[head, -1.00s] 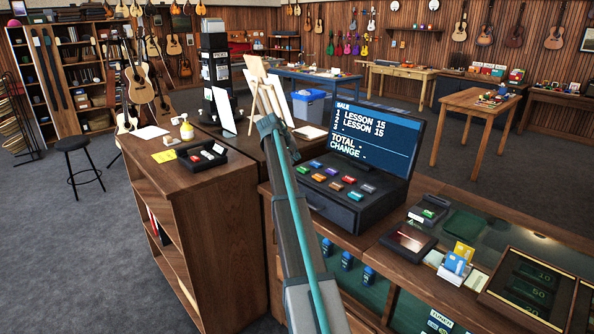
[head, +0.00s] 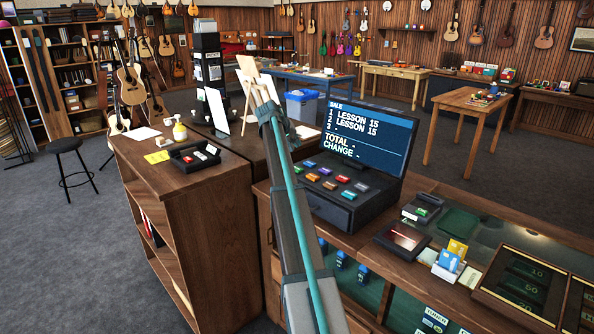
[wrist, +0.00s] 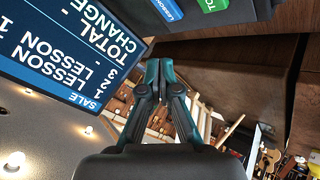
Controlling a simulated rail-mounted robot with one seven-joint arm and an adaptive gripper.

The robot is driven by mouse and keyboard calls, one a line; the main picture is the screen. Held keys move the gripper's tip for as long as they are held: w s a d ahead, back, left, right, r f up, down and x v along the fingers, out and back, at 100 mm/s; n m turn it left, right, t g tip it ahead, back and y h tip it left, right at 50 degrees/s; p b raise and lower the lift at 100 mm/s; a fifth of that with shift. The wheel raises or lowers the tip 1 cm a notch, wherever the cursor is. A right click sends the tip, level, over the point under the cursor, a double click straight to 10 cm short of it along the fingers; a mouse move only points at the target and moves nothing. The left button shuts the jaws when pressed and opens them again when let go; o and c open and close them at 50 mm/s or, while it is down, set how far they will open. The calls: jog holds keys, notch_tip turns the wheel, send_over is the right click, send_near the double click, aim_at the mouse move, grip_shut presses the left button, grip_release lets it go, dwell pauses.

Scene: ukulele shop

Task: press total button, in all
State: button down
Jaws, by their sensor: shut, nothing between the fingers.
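The cash register (head: 332,207) stands on the counter with several coloured buttons in rows on its sloped top. Its screen (head: 368,135) reads SALE, two LESSON 15 lines, then TOTAL and CHANGE with dashes. In the head view the button labels are too small to read. In the wrist view my gripper (wrist: 158,70) is shut and empty, with its fingertips close to the register and apart from the buttons. A blue button (wrist: 167,9) marked LESSON and a green button (wrist: 213,3), its label cut off, show at the top edge. The other buttons are out of that view.
A black tray (head: 180,163) with small items sits on the left counter. A wooden easel (head: 252,80) stands behind my arm.

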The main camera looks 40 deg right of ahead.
aim_at(296, 169)
jog(key=shift+f+b, duration=1.35)
jog(key=shift+f, duration=2.6)
jog(key=shift+f, duration=0.1)
jog(key=shift+f, duration=0.35)
jog(key=shift+f+b, duration=0.35)
jog(key=shift+f, duration=0.1)
jog(key=shift+r, duration=0.1)
jog(key=shift+r+p, duration=0.3)
jog(key=shift+r, duration=0.5)
jog(key=shift+r+p, duration=0.95)
jog(key=shift+r, duration=1.55)
